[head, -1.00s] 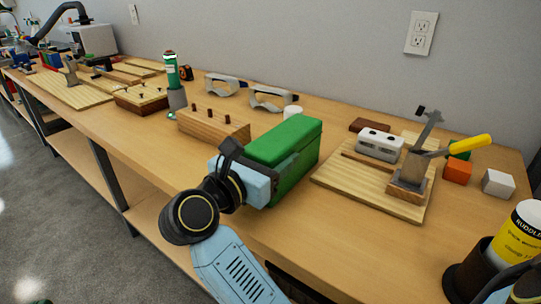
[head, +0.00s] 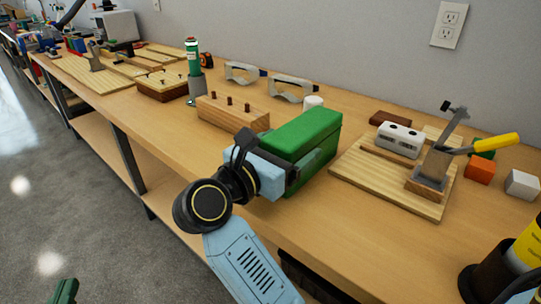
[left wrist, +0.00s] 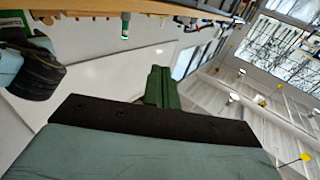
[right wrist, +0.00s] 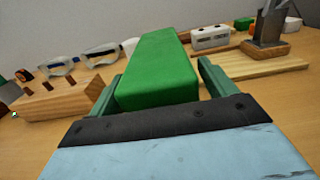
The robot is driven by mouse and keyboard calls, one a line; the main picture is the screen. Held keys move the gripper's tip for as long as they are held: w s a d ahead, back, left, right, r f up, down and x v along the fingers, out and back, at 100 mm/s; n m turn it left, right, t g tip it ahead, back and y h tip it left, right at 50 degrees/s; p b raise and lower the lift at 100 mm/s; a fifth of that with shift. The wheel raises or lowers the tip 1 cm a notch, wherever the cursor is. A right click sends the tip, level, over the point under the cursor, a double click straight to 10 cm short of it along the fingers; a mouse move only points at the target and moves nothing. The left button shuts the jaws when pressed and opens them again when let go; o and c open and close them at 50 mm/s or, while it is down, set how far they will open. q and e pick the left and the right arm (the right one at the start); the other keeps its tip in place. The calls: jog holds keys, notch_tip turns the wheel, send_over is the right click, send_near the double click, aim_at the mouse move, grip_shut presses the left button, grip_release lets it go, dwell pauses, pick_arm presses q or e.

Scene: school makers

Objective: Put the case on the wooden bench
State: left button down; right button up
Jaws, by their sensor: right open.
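The green case (head: 308,135) sits on the wooden bench (head: 290,232), between a peg block and a light board. My right gripper (head: 292,170) is at the near end of the case. In the right wrist view the case (right wrist: 160,75) lies between its two spread green fingers (right wrist: 155,88), which are open. My left gripper (head: 65,290) shows only as a green tip at the bottom left of the head view, off the bench. In the left wrist view its fingers (left wrist: 161,88) are together and empty.
The peg block (head: 233,112) stands left of the case. A board (head: 380,185) with a clamp (head: 435,160) lies to the right. Goggles (head: 292,88), a white cylinder (head: 313,102) and a green-capped bottle (head: 193,60) stand behind. The bench's front strip is mostly clear.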

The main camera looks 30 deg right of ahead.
pick_arm(q)
jog(key=f+g, duration=0.2)
jog(key=f, duration=0.1)
jog(key=a+f+g+y+p, duration=0.1)
jog(key=f, duration=0.1)
jog(key=shift+s+a, duration=0.1)
jog(key=shift+s, duration=0.3)
pick_arm(e)
jog(key=v, duration=0.6)
jog(key=shift+s+a, duration=0.15)
jog(key=shift+a, duration=0.15)
